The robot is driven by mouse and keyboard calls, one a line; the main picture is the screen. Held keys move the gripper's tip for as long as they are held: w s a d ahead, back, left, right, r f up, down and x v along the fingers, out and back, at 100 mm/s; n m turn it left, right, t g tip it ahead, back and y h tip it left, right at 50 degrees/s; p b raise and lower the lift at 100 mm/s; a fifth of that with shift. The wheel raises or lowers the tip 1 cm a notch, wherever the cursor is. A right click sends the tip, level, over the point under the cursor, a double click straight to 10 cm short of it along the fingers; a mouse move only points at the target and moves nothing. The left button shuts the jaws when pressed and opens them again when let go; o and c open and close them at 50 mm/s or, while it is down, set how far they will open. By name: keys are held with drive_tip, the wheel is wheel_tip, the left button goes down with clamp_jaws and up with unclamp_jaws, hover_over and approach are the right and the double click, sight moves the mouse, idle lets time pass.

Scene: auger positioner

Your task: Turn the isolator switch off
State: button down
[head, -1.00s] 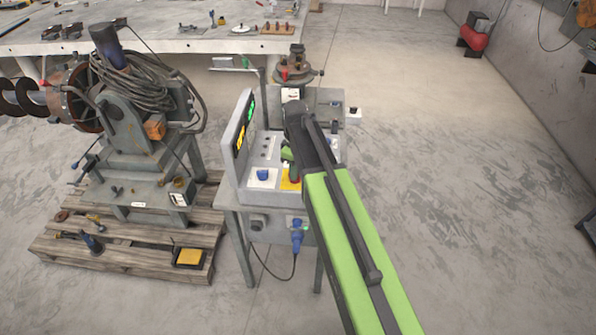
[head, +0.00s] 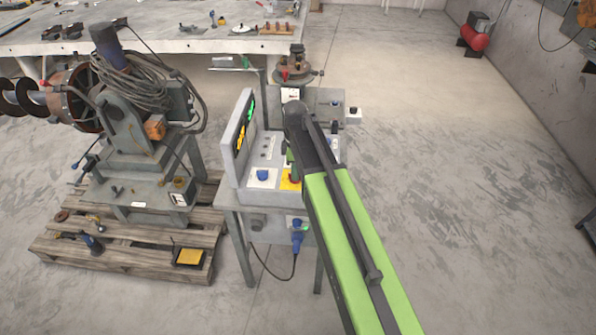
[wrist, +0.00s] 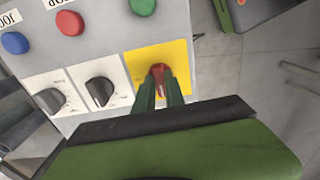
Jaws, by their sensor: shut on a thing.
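The isolator switch is a red knob (wrist: 157,76) on a yellow plate (wrist: 180,55) at the right of the control panel in the wrist view. My gripper (wrist: 159,83) is shut on the red knob, with a green finger on each side of it. The fingers hide part of the knob, and its exact angle is hard to read. In the head view the yellow plate (head: 286,184) shows on the control box, and my arm covers much of the area around it.
Two black rotary knobs (wrist: 50,99) (wrist: 101,90) sit left of the yellow plate. Blue (wrist: 15,42), red (wrist: 69,22) and green (wrist: 142,5) buttons line the panel. An upright display (head: 240,134) stands at the box's left.

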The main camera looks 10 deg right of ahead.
drive_tip(key=shift+s+a, duration=0.15)
drive_tip(key=c, duration=1.4)
unclamp_jaws()
wheel_tip(320, 180, up, 18)
drive_tip(key=p, duration=1.7)
drive_tip(key=shift+f+p, duration=0.25)
drive_tip(key=shift+p, duration=0.05)
drive_tip(key=shift+f, duration=0.1)
